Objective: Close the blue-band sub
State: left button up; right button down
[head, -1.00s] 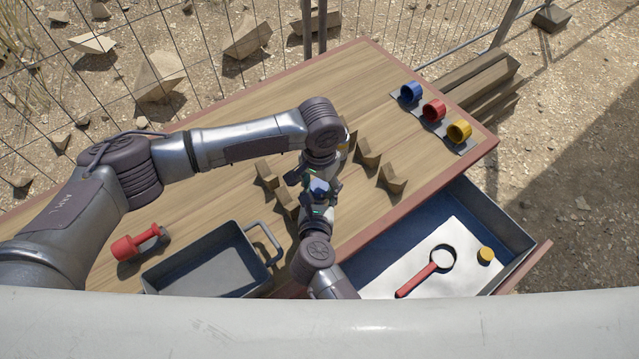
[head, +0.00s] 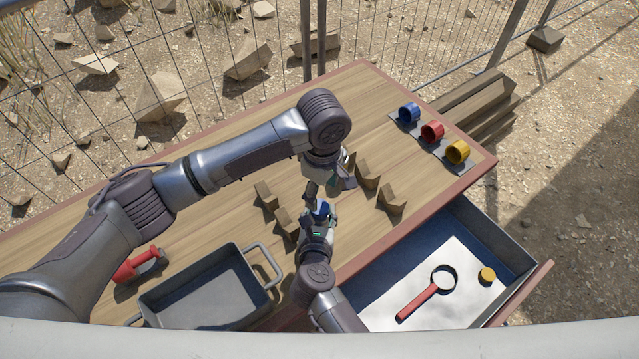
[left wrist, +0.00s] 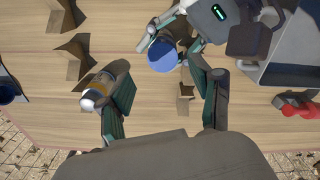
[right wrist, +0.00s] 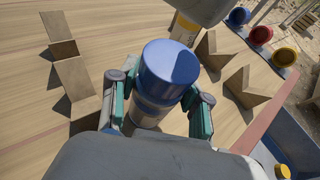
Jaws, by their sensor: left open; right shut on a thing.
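A grey cylinder with a blue top (right wrist: 170,75) stands between the fingers of my right gripper (right wrist: 158,105), which is shut on its body. The blue top (head: 321,208) looks seated on the grey body; I cannot tell how tightly. My left gripper (left wrist: 165,105) is open and empty, just beyond the blue top in the head view, which lies ahead of its fingers in the left wrist view (left wrist: 163,57). A yellow-banded canister (left wrist: 97,92) lies beside one left finger; its far part is hidden.
Several wooden cradles (head: 366,174) stand around the grippers. Blue (head: 409,112), red (head: 432,131) and yellow (head: 457,151) cups sit at the table's far right. An open drawer (head: 515,245) holds a magnifier (head: 418,303). A grey tray (head: 205,290) and red dumbbell-like object (head: 137,265) are front left.

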aim_at(319, 207)
pick_arm(q)
jog(key=n, duration=0.1)
jog(key=r+n, duration=0.1)
jog(key=n, duration=0.3)
jog(key=shift+a+r, duration=0.25)
jog(key=shift+r, duration=0.1)
jog(key=shift+f, duration=4.05)
jog(key=c, duration=1.2)
jog(key=m, duration=0.3)
